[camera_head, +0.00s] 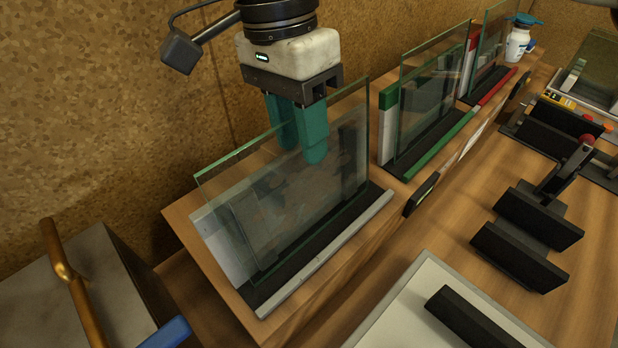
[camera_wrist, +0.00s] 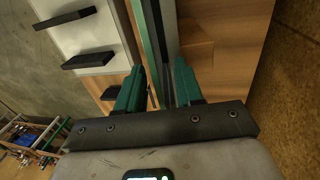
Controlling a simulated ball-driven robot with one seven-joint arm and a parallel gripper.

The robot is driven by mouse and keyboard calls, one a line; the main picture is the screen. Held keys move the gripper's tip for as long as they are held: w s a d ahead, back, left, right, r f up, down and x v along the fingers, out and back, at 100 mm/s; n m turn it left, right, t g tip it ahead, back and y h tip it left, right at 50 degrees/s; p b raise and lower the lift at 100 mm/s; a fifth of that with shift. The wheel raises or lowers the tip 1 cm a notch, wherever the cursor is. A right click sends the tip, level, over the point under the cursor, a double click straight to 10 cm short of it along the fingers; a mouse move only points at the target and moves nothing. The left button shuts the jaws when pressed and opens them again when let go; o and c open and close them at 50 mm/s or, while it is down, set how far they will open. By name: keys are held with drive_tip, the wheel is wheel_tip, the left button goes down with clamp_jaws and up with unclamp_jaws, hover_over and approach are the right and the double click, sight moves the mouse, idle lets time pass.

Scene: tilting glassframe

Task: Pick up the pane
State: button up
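A clear glass pane (camera_head: 235,205) with green edges stands upright in a slotted dark holder with a pale grey front strip (camera_head: 325,262), at the near end of a wooden bench. My gripper (camera_head: 300,145) hangs over the pane's top edge, its teal fingers pointing down. In the wrist view the fingers (camera_wrist: 160,78) are spread apart, with the pane's green edge (camera_wrist: 147,38) running into the gap, closer to the left finger. I cannot tell whether that finger touches the glass. The pane's lower edge is in the holder.
Further panes stand behind in a green-marked holder (camera_head: 428,85) and a red-marked holder (camera_head: 486,50). A white bottle (camera_head: 517,43) is at the far end. Black blocks (camera_head: 520,255) sit to the right. A brown wall (camera_head: 110,110) is close on the left.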

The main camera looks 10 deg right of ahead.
clamp_jaws()
drive_tip(key=shift+r, duration=0.1)
idle(1.2)
